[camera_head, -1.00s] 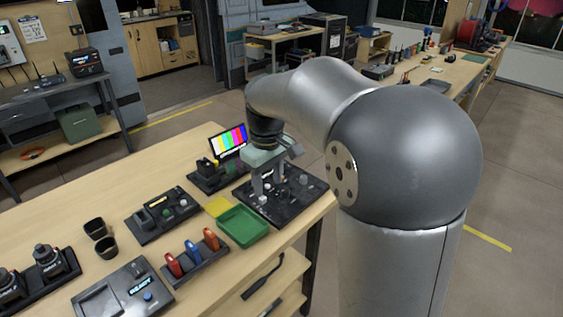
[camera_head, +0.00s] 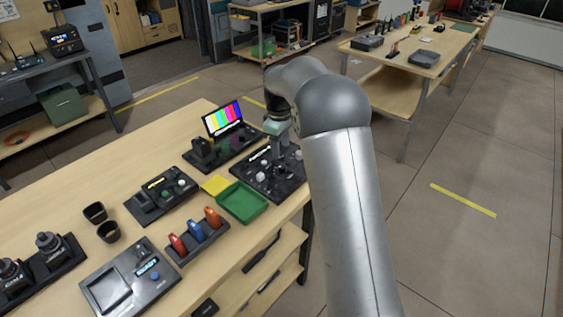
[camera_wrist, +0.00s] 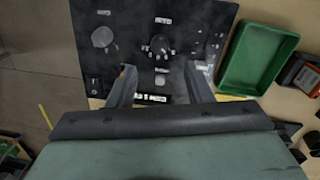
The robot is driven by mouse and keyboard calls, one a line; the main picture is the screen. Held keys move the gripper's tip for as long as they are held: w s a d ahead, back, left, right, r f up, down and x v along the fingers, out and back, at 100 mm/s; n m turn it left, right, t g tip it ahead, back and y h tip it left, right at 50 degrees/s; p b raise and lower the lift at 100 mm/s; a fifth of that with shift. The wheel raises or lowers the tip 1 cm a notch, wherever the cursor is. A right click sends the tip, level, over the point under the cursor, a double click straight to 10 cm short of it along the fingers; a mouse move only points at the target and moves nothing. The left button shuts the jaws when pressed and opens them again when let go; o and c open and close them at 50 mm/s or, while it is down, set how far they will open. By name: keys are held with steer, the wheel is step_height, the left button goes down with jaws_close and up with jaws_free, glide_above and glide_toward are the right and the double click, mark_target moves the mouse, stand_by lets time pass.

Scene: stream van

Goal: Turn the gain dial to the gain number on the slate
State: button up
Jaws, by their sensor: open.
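The black control panel (camera_head: 286,187) lies at the right end of the workbench, and it fills the top of the wrist view (camera_wrist: 205,18). A black dial with white marks around it (camera_wrist: 160,46) sits near its middle, with a pale knob (camera_wrist: 103,37) to the left. The labels are too small to read, so I cannot tell for sure which is the gain dial. My gripper (camera_wrist: 162,80) is open over the panel's lower part. Its fingers are on either side of the black dial's line, with nothing between them. I cannot make out a slate with a readable number.
A green tray (camera_head: 242,217) and a yellow pad (camera_head: 216,185) lie beside the panel. A colour-bar screen (camera_head: 223,118) stands behind.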

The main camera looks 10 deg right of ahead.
mark_target(281, 166)
step_height(281, 166, down, 8)
steer(key=shift+w+d+p, duration=0.1)
steer(key=shift+w+p, duration=0.05)
steer(key=shift+p, duration=0.4)
steer(key=c, duration=1)
